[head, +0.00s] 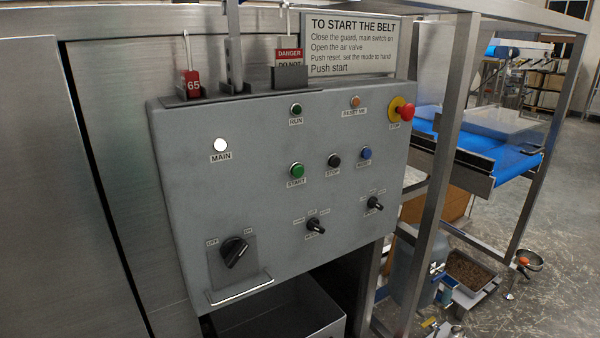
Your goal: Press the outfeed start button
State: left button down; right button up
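A grey control panel (255,215) fills the middle of the head view. Its green button (297,170) is labelled START and is unobstructed; no label reading "outfeed" is legible. A black STOP button (334,160) and a blue button (365,153) sit to its right. The mode selector (315,227) and another selector (374,203) are below. The main switch (235,251) has its handle slanted toward ON. The white MAIN lamp (221,145) looks lit; the green RUN lamp (296,109) looks dark. The orange lamp (355,101) is dull. Neither gripper shows.
A red emergency stop (405,111) sits on yellow at the panel's upper right. A sign (347,45) lists belt starting steps: guard, main switch, air valve, reset, hand mode, start. A steel post (440,180) stands right of the panel, before a blue belt (500,155). A handle bar (240,290) protrudes below.

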aim_at(298, 171)
jog(key=u, duration=1.65)
jog(key=k, duration=0.9)
jog(key=z, duration=1.65)
jog(key=i, duration=0.5)
jog(key=u, duration=0.05)
